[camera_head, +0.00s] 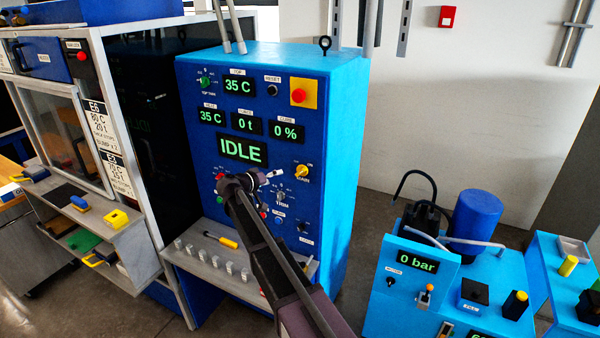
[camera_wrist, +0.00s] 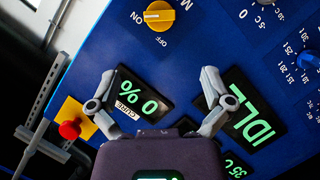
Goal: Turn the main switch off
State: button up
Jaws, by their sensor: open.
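The main switch (camera_head: 301,171) is a yellow rotary knob on the blue front of the control cabinet, right of the IDLE display. It also shows at the top of the wrist view as a yellow knob (camera_wrist: 158,16) with a pale mark and an OFF label beside it; the mark's exact setting is hard to tell. My gripper (camera_head: 262,178) is in front of the panel, left of the knob in the head view. In the wrist view my gripper (camera_wrist: 158,80) has its fingers spread and empty, apart from the knob.
A red button on a yellow plate (camera_head: 298,93) sits above the switch. The IDLE display (camera_head: 242,150) and smaller readouts are lit. A shelf (camera_head: 205,265) with several small pale pieces juts out below. A blue pump bench (camera_head: 405,265) stands at right.

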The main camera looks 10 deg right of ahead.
aim_at(298, 172)
jog(key=shift+b+x, duration=1.9)
jog(key=shift+x, duration=4.95)
jog(key=shift+s+d, duration=0.1)
jog(key=c, duration=1.1)
